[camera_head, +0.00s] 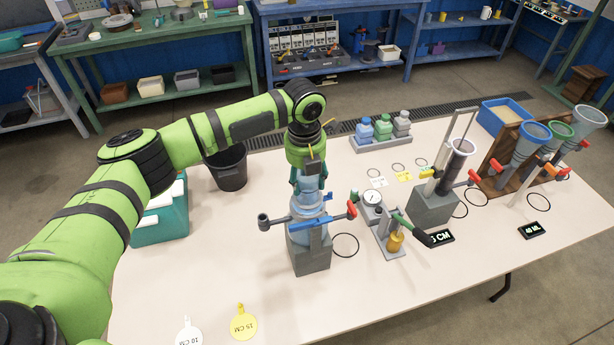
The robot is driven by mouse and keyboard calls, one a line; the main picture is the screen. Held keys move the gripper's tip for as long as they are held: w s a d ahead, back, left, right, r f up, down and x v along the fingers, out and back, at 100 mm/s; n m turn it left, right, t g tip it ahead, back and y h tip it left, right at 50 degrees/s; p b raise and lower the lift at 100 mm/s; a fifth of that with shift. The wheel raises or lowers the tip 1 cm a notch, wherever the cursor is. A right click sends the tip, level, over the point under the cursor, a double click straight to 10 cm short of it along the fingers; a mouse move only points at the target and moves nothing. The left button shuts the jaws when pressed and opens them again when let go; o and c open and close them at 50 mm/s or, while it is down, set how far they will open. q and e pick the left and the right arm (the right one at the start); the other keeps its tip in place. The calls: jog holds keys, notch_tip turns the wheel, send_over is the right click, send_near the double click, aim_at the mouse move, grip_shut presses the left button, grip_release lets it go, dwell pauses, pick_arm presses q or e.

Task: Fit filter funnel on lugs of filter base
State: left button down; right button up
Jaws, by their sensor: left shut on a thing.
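My left gripper (309,185) points down from the green arm. It is shut on a pale blue, see-through part, which looks like the filter funnel (308,204). The filter base (310,255) stands below, a grey block with a blue clamp bar, a grey side port at left and a red-tipped handle at right. The funnel is upright and in line above the base. I cannot tell whether it touches the base or how it sits on the lugs, which are too small to make out. My right gripper is not in view.
A pressure gauge with a hand pump (395,241) stands close right of the base, then a grey column stand (432,205). A wooden rack (515,170) holds several coloured funnels. A black bin (228,168) and teal box (160,222) stand left. The front table is mostly clear.

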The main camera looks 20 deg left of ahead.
pick_arm(q)
jog(key=shift+f, duration=0.75)
jog(key=shift+c, duration=2)
grip_release()
jog(key=shift+r, duration=0.1)
jog(key=r, duration=1.1)
jog(key=shift+s+r, duration=0.35)
jog(key=shift+r, duration=0.05)
